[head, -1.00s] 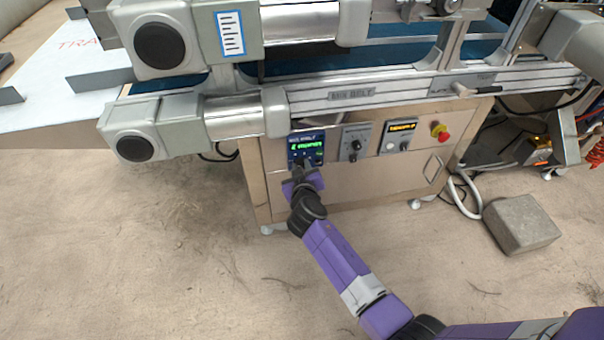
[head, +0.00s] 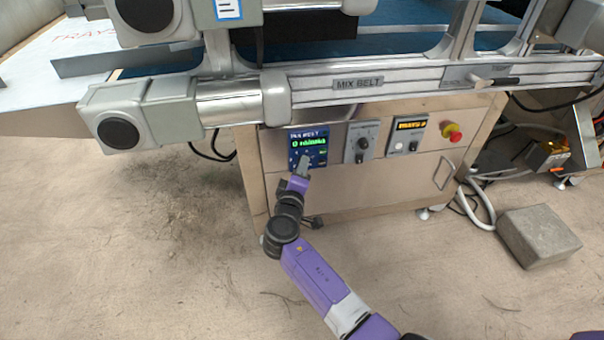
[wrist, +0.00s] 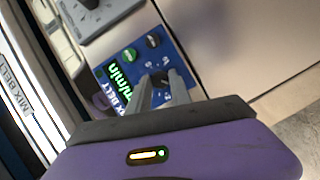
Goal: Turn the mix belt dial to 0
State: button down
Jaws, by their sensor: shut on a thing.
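The mix belt panel (head: 293,153) is a blue plate on the front of the steel cabinet. It also shows in the wrist view (wrist: 177,54). Its green display (head: 308,142) seems to read 0 followed by units; the wrist view shows the display (wrist: 118,76) partly, tilted. The mix belt dial (wrist: 160,76) is a small dark knob on the lower part of the panel, partly covered by the fingers. My gripper (head: 304,163) reaches up to the panel from below. Its fingers (wrist: 162,88) are shut on the dial.
Right of the panel are a grey panel with a black knob (head: 362,144), a panel with an orange display (head: 409,123) and a red emergency button (head: 452,129). The conveyor rail (head: 420,86) overhangs above. A stone block (head: 538,236) lies on the floor at right.

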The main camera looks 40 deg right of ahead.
jog(key=shift+f+n+h+b, duration=0.15)
jog(key=shift+n+h+b, duration=0.15)
jog(key=shift+n+b, duration=0.3)
dwell(0.3)
jog(key=c, duration=1.2)
grip_release()
jog(key=shift+o, duration=0.2)
jog(key=p+v, duration=0.2)
jog(key=v, duration=0.6)
jog(key=shift+w, duration=0.1)
